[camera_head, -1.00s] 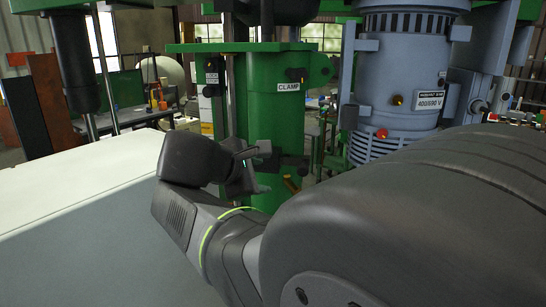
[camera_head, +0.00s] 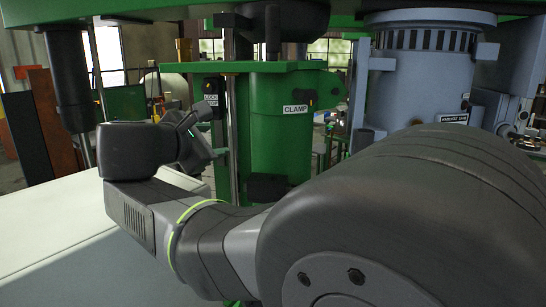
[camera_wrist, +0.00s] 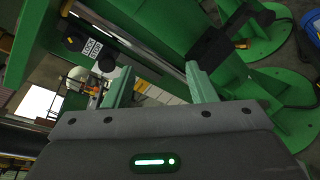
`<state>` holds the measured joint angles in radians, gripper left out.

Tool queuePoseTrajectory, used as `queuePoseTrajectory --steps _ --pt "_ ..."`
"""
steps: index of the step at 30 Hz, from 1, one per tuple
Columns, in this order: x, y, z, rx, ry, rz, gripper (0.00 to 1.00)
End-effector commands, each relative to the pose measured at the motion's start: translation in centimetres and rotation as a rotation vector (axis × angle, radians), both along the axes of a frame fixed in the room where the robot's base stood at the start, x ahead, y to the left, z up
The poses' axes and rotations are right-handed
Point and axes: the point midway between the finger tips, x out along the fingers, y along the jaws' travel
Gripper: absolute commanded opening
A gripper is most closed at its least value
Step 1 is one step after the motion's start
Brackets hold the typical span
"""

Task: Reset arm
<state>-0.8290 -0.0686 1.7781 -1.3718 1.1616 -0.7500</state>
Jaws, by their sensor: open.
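My gripper (camera_head: 195,130) is in the head view, left of the green column (camera_head: 283,130) of the machine, at the end of my folded arm. The wrist view shows its two greenish fingers (camera_wrist: 160,88) spread apart with nothing between them. The column carries a CLAMP label (camera_head: 297,109) with a black knob on it. A label reading LOCK and a second word, seemingly STOP (camera_wrist: 97,52), sits on a green part in the wrist view, beyond the left finger. My gripper appears apart from the machine.
A blue-grey motor (camera_head: 425,80) stands right of the column. A pale flat surface (camera_head: 50,225) lies at lower left, below my wrist. A dark vertical cylinder (camera_head: 66,75) hangs at left. Green round foot plates (camera_wrist: 265,30) show at upper right in the wrist view.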

Motion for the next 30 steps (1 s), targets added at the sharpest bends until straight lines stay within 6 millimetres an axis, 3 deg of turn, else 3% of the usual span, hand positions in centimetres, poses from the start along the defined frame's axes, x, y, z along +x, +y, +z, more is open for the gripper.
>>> queuePoseTrajectory --steps 6,19,30 --pt "-0.1 1.0 1.3 -0.029 -0.026 0.023 0.51" --pt "-0.1 1.1 1.4 -0.032 -0.029 0.025 0.51" --pt "0.1 -1.5 -1.8 0.040 0.035 -0.037 0.51"
